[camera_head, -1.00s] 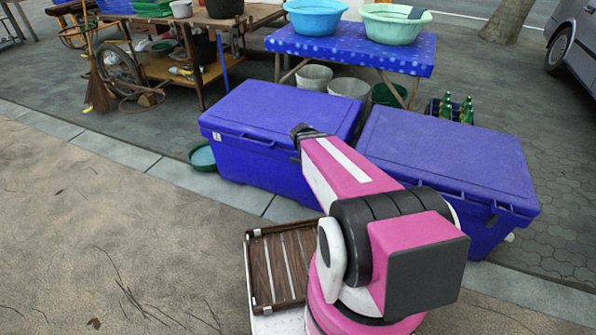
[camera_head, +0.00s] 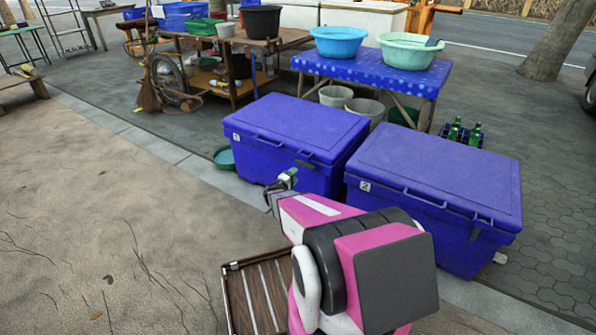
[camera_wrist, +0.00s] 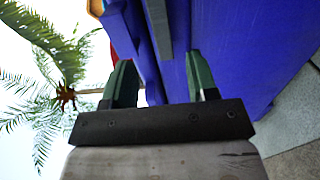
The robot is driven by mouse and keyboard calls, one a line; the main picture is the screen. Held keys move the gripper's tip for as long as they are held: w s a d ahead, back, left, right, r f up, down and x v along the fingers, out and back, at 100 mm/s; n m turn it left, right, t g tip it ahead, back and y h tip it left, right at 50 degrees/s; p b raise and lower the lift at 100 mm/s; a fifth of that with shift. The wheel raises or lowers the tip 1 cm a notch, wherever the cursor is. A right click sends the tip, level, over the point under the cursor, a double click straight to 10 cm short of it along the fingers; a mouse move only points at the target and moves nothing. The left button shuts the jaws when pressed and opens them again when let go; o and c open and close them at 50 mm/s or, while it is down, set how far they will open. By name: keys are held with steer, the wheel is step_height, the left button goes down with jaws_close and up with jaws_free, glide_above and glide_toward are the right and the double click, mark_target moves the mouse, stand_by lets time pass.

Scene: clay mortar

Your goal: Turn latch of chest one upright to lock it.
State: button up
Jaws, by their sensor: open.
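Chest one (camera_head: 296,126) is the blue chest with a "1" label on its front left, and its lid is down. My gripper (camera_head: 283,180) is close to the chest front, just left of and below the latch. In the wrist view my gripper (camera_wrist: 160,85) is open, with two green fingers apart facing the blue chest wall. A narrow blue-grey bar (camera_wrist: 158,28) shows beyond the gap; I cannot tell if it is the latch.
Chest two (camera_head: 435,186), with a "2" label, stands to the right of chest one. A slatted wooden tray (camera_head: 262,300) is beside my arm. A green basin (camera_head: 224,157) sits left of chest one.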

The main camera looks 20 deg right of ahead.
mark_target(304, 165)
steer(key=x, duration=1)
steer(key=shift+w+d, duration=0.1)
steer(key=shift+w, duration=0.25)
steer(key=c, duration=0.9)
